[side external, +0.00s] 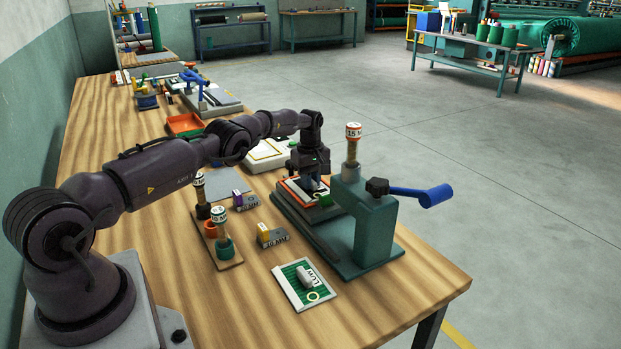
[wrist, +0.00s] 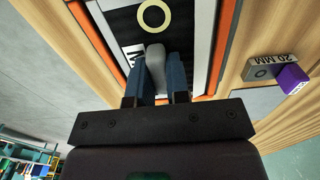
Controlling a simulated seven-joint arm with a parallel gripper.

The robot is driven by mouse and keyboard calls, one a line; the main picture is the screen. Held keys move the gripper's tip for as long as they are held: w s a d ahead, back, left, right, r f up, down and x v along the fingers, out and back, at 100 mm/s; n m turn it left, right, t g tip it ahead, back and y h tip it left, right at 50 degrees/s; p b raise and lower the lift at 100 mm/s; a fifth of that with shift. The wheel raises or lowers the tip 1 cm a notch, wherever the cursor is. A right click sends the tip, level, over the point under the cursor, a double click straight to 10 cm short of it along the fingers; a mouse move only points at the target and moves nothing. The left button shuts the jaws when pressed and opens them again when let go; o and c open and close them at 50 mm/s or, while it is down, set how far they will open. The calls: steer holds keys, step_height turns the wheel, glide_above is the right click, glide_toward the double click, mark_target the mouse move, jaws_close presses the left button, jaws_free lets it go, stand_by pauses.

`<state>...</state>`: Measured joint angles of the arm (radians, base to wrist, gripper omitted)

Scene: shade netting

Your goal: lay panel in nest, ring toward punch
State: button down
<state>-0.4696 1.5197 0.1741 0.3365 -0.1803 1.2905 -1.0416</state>
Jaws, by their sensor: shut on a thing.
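My gripper (side external: 312,178) is low over the green punch press (side external: 365,220). In the wrist view its blue fingers (wrist: 158,82) are shut on the grey grip (wrist: 156,58) of a panel. This panel (wrist: 125,22) has dark netting, a pale border and a cream ring (wrist: 154,14) beyond the grip. Orange nest edges (wrist: 221,45) show along both sides of the panel; the nest (side external: 288,190) also shows beneath my gripper in the side view. I cannot tell whether the panel rests in it or is just above. My gripper hides the ring in the side view.
A second panel (side external: 290,291) with green netting lies on the wooden table near the front. A rack with ring-topped tools (side external: 229,262) and small marked blocks (side external: 270,235) stand to its left. The press's blue-ended lever (side external: 425,194) sticks out right.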

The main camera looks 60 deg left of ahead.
steer(key=c, duration=1)
jaws_free()
step_height(320, 180, up, 13)
steer(key=shift+f, duration=0.1)
